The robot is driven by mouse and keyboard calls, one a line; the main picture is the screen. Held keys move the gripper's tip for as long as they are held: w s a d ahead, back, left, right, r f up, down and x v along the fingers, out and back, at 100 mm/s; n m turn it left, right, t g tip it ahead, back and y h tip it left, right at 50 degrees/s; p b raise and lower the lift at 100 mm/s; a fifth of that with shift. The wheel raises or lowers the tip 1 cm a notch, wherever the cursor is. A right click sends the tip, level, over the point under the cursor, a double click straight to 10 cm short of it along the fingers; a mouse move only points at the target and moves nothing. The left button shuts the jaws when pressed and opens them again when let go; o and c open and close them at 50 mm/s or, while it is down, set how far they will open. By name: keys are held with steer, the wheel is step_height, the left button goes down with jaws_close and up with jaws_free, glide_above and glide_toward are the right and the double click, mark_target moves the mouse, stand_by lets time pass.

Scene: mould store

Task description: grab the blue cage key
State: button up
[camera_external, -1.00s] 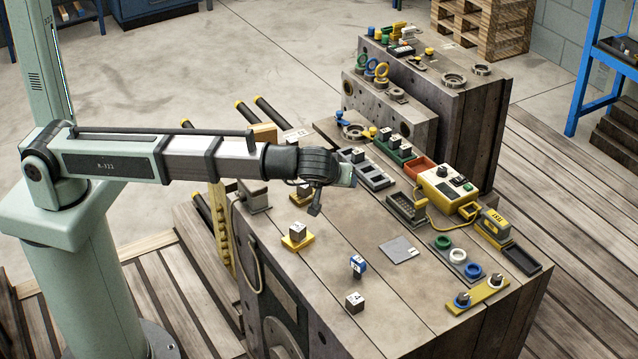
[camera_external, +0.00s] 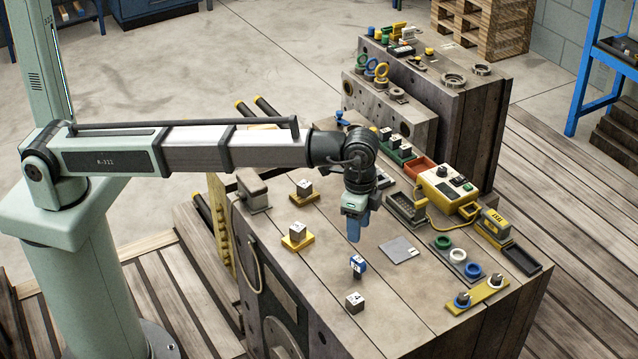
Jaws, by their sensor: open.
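My gripper (camera_external: 353,238) points down over the middle of the bench, with its blue fingers seen nearly edge-on; it is open and looks empty. A small blue piece with a white marked face (camera_external: 358,267) stands on the bench top, just below the fingertips in the picture and apart from them. I cannot tell for sure which of these is the blue cage key.
A pale marked cube (camera_external: 355,303) lies near the front, and another stands on a yellow base (camera_external: 297,234). A grey flat plate (camera_external: 399,250) lies right of the gripper. A yellow control box (camera_external: 445,188), trays and coloured rings crowd the right side.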

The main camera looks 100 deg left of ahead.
mark_target(361, 264)
step_height(361, 264, down, 8)
steer(key=m, duration=0.4)
steer(key=shift+s+f+m, duration=0.15)
steer(key=shift+f+m, duration=0.1)
steer(key=shift+m, duration=0.15)
steer(key=shift+w+a+f, duration=0.1)
steer(key=shift+w+f, duration=0.1)
steer(key=shift+f, duration=1.15)
steer(key=shift+w+f, duration=0.15)
steer(key=shift+f, duration=1.2)
steer(key=shift+c, duration=0.5)
jaws_close()
